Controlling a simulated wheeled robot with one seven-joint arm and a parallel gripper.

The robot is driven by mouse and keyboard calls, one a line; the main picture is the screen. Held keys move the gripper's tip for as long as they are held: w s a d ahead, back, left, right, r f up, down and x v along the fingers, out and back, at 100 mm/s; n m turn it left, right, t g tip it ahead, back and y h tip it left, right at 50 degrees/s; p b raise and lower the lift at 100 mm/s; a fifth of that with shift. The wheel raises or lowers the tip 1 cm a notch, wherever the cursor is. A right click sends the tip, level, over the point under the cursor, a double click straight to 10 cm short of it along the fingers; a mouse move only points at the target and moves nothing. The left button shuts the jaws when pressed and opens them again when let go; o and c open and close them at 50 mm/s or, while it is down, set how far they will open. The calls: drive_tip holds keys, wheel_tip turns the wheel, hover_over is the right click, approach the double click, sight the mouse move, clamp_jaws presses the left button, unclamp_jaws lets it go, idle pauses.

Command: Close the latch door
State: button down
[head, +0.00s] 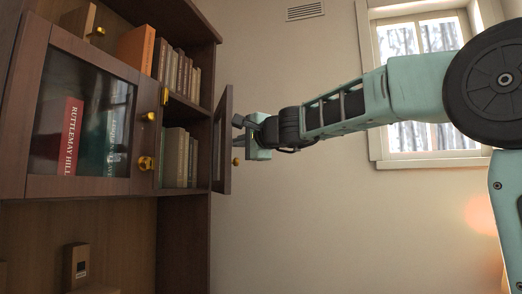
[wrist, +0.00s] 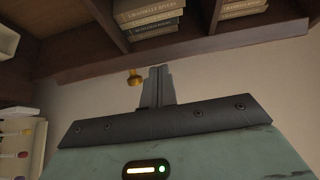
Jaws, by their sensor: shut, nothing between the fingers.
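A narrow dark wood door (head: 223,140) stands open at the right side of the bookcase, swung out from the shelf opening. A small brass knob (head: 236,161) is on its outer face and also shows in the wrist view (wrist: 134,77). My gripper (head: 238,122) is at the outer side of this door, close to its face; I cannot tell whether it touches. In the wrist view its fingers (wrist: 158,84) are together and empty, just right of the knob. Another door with a glass pane (head: 85,115) is closed at the left and has a brass latch (head: 145,163).
The bookcase (head: 183,205) fills the left side. Upright books (head: 178,155) stand behind the open door, and more books sit on the shelf above. A wall with a window (head: 425,90) lies behind my arm. The space right of the open door is clear below my arm.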

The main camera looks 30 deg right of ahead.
drive_tip(key=w+a+h+p, duration=0.1)
drive_tip(key=w+a+p, duration=0.1)
drive_tip(key=a, duration=0.6)
drive_tip(key=w+a+m+h+p, duration=0.1)
drive_tip(key=w+a+p, duration=0.2)
drive_tip(key=a, duration=0.6)
drive_tip(key=shift+w+p, duration=0.35)
drive_tip(key=shift+w, duration=0.75)
drive_tip(key=shift+d, duration=0.1)
